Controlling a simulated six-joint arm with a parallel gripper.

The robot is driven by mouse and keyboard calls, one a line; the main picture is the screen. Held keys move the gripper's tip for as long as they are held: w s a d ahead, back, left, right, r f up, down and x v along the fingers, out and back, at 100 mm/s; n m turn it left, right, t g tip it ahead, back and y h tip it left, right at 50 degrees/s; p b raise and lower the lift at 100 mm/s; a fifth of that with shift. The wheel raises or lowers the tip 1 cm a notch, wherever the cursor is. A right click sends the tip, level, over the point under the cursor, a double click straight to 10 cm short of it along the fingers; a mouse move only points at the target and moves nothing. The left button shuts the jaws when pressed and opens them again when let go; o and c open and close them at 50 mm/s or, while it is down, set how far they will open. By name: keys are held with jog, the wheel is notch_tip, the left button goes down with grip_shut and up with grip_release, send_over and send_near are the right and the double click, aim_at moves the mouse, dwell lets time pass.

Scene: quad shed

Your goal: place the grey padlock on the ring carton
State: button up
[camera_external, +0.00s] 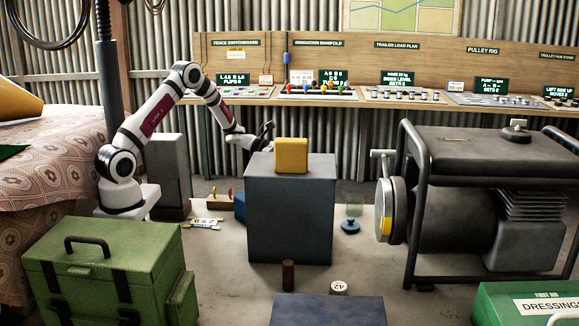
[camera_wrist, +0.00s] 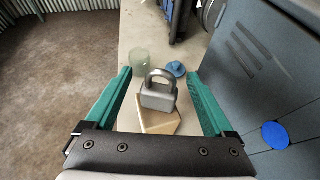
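The grey padlock (camera_wrist: 159,92) stands upright, shackle up, on a beige block (camera_wrist: 160,121) in the wrist view. My gripper (camera_wrist: 159,74) is open, with its teal fingers apart on either side of the padlock in that picture. I cannot tell how far above it they are. In the external view my gripper (camera_external: 266,131) is behind the dark blue-grey cabinet (camera_external: 290,215), and the padlock is hidden there. No thing is clearly marked as the ring carton; I cannot tell whether it is the beige block or the yellow box (camera_external: 291,155) on the cabinet.
The cabinet side (camera_wrist: 265,85) with a blue disc (camera_wrist: 275,135) stands close right of my gripper. A clear glass (camera_wrist: 138,61) and a blue lid-like piece (camera_wrist: 176,69) lie beyond the padlock. A generator (camera_external: 480,200) stands right, a green case (camera_external: 105,265) front left.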

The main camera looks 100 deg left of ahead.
jog(key=v, duration=1.2)
